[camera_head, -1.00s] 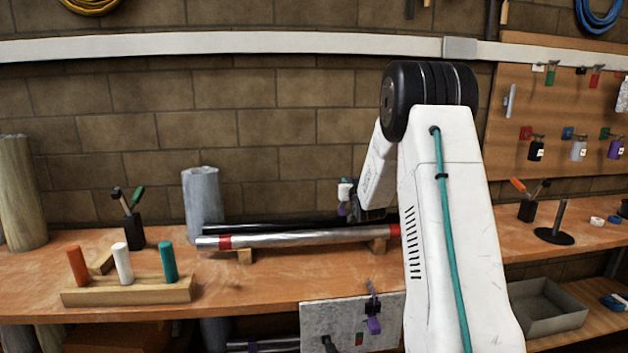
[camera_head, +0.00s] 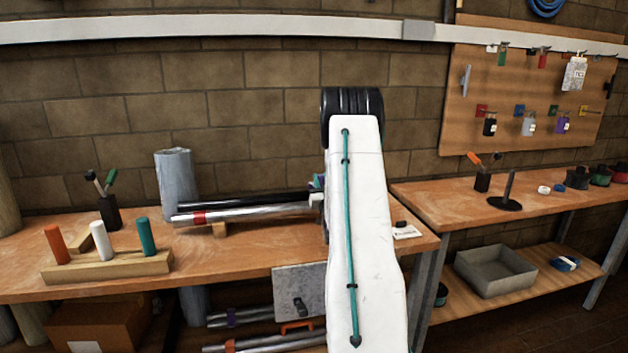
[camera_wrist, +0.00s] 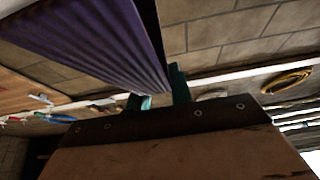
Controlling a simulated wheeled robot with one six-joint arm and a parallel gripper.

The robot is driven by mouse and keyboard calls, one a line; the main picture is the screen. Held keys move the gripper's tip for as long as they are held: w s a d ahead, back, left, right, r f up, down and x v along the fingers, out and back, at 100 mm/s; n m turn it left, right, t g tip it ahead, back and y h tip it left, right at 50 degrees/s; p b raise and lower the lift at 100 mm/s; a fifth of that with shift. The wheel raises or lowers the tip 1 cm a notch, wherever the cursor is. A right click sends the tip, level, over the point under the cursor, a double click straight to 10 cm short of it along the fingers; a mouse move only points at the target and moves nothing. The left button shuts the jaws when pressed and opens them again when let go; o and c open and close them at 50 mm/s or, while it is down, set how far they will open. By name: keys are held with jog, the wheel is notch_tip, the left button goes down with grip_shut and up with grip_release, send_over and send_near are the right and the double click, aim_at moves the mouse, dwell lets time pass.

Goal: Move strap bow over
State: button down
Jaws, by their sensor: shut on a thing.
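My gripper shows in the wrist view (camera_wrist: 162,92) as two teal fingers. It is shut on a purple ribbed piece (camera_wrist: 95,40), which fills the upper left, very close to the camera. I cannot tell from its shape whether this is the strap bow. In the head view my gripper and the piece are mostly hidden behind my white arm. Only a small purple and teal patch (camera_head: 318,182) shows at the arm's left edge, near the right ends of a silver pole with a red band (camera_head: 250,213) and a black pole (camera_head: 245,199).
The poles rest on wooden blocks on the left bench (camera_head: 240,255). A peg rack (camera_head: 105,267) and a grey cylinder (camera_head: 176,185) stand left. A grey panel (camera_head: 290,280) hangs at the front.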

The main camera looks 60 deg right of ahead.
jog(key=shift+f, duration=0.15)
jog(key=c, duration=1.2)
grip_release()
jog(key=shift+c, duration=0.2)
jog(key=shift+s+a+f, duration=0.15)
jog(key=shift+s+a, duration=0.1)
jog(key=shift+s, duration=0.05)
jog(key=s+a+f, duration=0.1)
jog(key=s+a, duration=1)
jog(key=shift+s+f, duration=0.2)
jog(key=shift+f, duration=0.15)
